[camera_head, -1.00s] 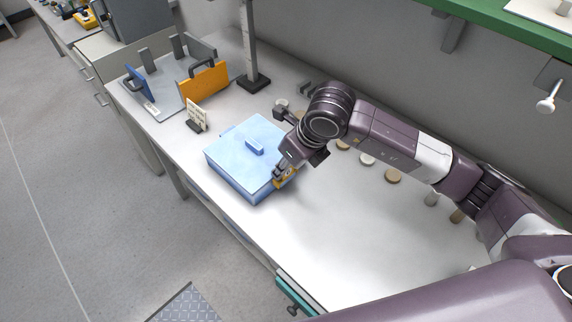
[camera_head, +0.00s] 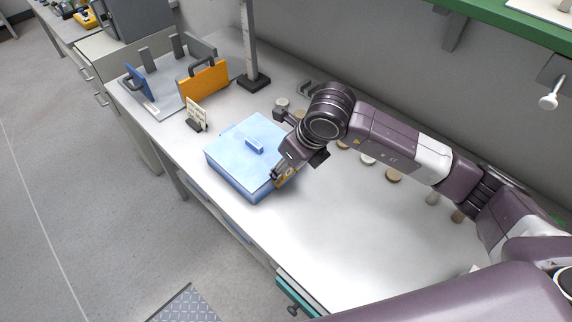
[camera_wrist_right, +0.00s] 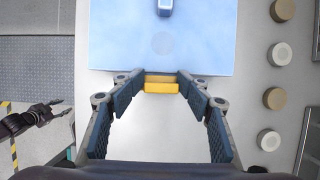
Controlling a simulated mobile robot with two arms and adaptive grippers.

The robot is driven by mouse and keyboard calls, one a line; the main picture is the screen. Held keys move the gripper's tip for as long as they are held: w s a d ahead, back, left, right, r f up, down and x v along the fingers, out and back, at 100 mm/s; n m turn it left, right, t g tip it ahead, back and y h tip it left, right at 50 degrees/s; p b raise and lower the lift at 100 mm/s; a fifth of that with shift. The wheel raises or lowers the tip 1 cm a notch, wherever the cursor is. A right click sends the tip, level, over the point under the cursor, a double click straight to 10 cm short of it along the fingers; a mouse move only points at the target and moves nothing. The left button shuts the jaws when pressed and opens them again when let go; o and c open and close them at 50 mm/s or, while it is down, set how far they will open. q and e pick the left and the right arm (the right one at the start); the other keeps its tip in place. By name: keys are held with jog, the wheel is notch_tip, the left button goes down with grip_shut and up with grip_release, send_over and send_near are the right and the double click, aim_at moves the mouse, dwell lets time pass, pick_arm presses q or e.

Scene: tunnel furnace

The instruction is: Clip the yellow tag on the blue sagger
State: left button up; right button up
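The blue sagger (camera_head: 233,171) is a light-blue lidded box with a small handle bar on top. It sits on the white table at left centre, and its near edge shows in the right wrist view (camera_wrist_right: 110,50). The yellow tag (camera_wrist_right: 161,87) is at that edge, midway along it, and overlaps it in the picture. In the head view the tag (camera_head: 290,174) is partly hidden by my gripper. My right gripper (camera_wrist_right: 162,76) has its fingertips against both sides of the tag. My left gripper (camera_wrist_right: 62,108) shows in the right wrist view, away from the sagger, fingers apart and empty.
A tray holds an orange plate (camera_head: 204,82) and a blue plate (camera_head: 138,82) behind the sagger. A small sign (camera_head: 197,113) and a post with a dark base (camera_head: 254,82) stand near it. Several round discs line the wall side. The table's front right is clear.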

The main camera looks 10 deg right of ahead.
jog(key=shift+s+f, duration=0.1)
jog(key=shift+f, duration=0.25)
jog(key=shift+d+r, duration=0.1)
jog(key=shift+r, duration=0.15)
jog(key=shift+r, duration=0.25)
jog(key=v, duration=1.1)
jog(key=shift+r, duration=0.25)
